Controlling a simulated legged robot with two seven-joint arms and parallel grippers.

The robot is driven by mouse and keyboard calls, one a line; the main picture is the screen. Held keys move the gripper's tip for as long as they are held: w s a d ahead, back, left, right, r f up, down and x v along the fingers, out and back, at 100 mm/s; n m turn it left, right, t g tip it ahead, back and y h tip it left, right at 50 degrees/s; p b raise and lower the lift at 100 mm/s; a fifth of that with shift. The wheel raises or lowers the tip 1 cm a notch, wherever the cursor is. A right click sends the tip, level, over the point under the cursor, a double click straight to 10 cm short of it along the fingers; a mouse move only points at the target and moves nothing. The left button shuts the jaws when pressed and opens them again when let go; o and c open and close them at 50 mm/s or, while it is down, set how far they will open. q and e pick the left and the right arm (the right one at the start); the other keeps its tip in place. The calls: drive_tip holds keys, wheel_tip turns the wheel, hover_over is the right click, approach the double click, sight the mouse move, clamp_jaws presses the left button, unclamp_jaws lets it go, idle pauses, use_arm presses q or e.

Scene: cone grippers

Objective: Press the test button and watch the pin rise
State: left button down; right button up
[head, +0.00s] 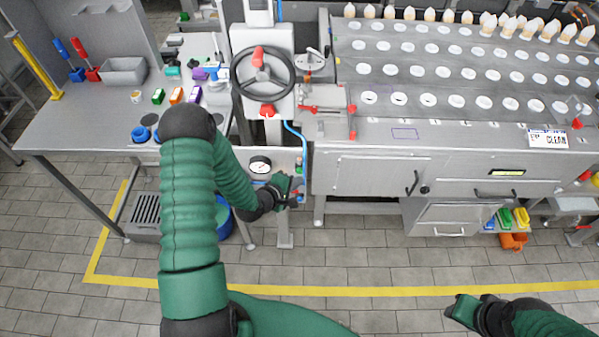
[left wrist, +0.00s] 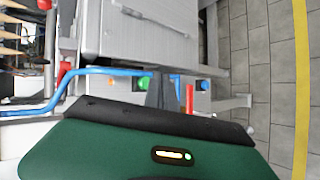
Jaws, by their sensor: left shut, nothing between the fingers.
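My left gripper (head: 291,189) is shut and empty in front of the grey post below the handwheel. The fingertips overlap the panel between blue and green; contact cannot be told. A thin red upright piece (left wrist: 190,98) stands beside the fingers; I cannot tell whether it is the pin. No label marks the test button. My right gripper (head: 463,309) is at the lower right, away from the panel; its jaw state is unclear.
A round gauge (head: 260,165) sits left of the gripper, and a black handwheel (head: 262,71) above it. A blue hose (left wrist: 48,105) runs near the panel. A long grey machine (head: 375,170) stands right, a workbench (head: 75,125) left. The floor before the yellow line is clear.

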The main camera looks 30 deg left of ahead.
use_arm(q)
drive_tip(key=shift+w, duration=0.1)
idle(0.7)
drive_tip(key=shift+w+a+r, duration=0.1)
drive_tip(key=shift+w+a, duration=0.1)
drive_tip(key=shift+w, duration=0.05)
drive_tip(key=shift+w+a, duration=0.25)
drive_tip(key=shift+w, duration=0.2)
idle(2.1)
drive_tip(key=shift+s, duration=0.1)
drive_tip(key=shift+s+d+p, duration=0.35)
drive_tip(key=shift+s+d, duration=0.15)
drive_tip(key=shift+s, duration=0.25)
drive_tip(key=shift+s+d+p, duration=0.15)
drive_tip(key=shift+s+d, duration=0.3)
drive_tip(key=shift+s, duration=0.25)
drive_tip(key=shift+s+d+p, duration=0.1)
drive_tip(key=shift+s+d, duration=0.3)
drive_tip(key=shift+s, duration=0.35)
drive_tip(key=shift+s+d+p, duration=0.15)
drive_tip(key=shift+s+d, duration=0.3)
drive_tip(key=shift+s, duration=0.25)
